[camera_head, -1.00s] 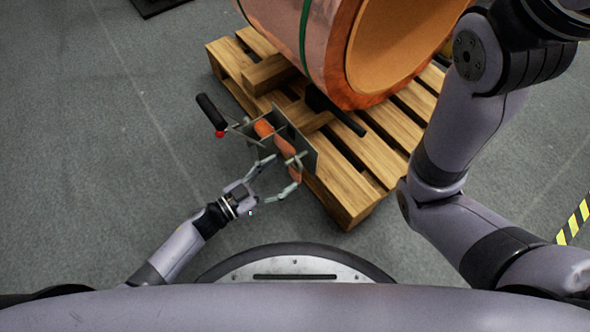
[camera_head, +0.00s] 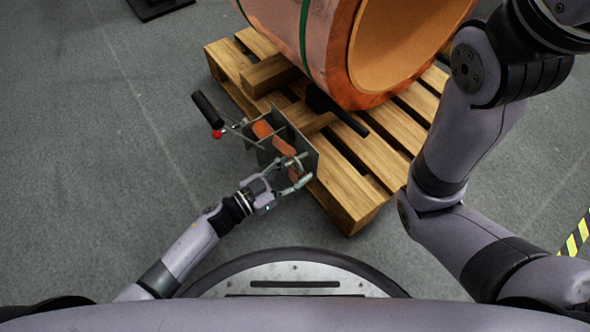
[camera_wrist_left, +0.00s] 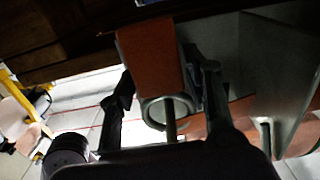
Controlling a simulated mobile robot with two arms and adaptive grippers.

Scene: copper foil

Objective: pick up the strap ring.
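The strap ring (camera_wrist_left: 147,114) is a grey metal loop at the lower end of an orange strap (camera_wrist_left: 150,60), near the middle of the left wrist view. My left gripper (camera_wrist_left: 166,80) has one finger on each side of it, with visible gaps. In the head view, my left gripper (camera_head: 298,171) is at the orange strap (camera_head: 283,145) beside a grey metal plate (camera_head: 303,148); the ring is too small there to make out clearly. My left fingers are apart and hold nothing. My right gripper is outside the view.
A large copper foil roll (camera_head: 345,60) lies on a wooden pallet (camera_head: 345,187). A tool with a black handle (camera_head: 207,110) and red knob (camera_head: 217,134) sticks out left of the plates. Grey floor (camera_head: 90,150) is clear on the left. My right arm fills the right side.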

